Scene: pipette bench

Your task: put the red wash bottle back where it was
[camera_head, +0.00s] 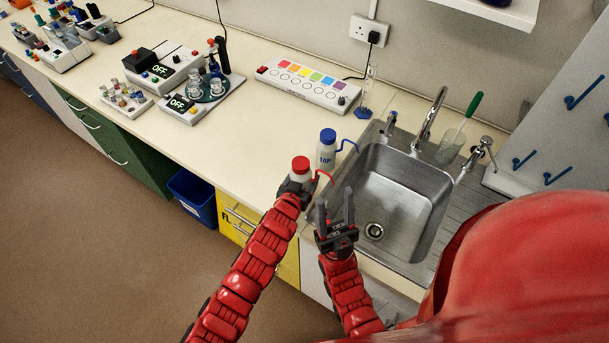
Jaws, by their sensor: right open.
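The red wash bottle (300,167) has a red cap, a white body and a thin red spout pointing right. It is near the counter's front edge, left of the sink. My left gripper (297,187) is at its lower body, with dark finger parts on both sides; it hides the bottle's base. I cannot tell whether the fingers are closed on it or whether the base touches the counter. My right gripper (335,209) is open and empty, fingers pointing up the picture, by the sink's front left corner.
A blue-capped wash bottle marked "TAP" (326,152) stands just behind, left of the sink (397,195). A tap (429,120) and a beaker with a green-handled brush (452,146) are behind the sink. A colour-button panel (307,84) stands farther back. The counter (245,140) left of the bottles is clear.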

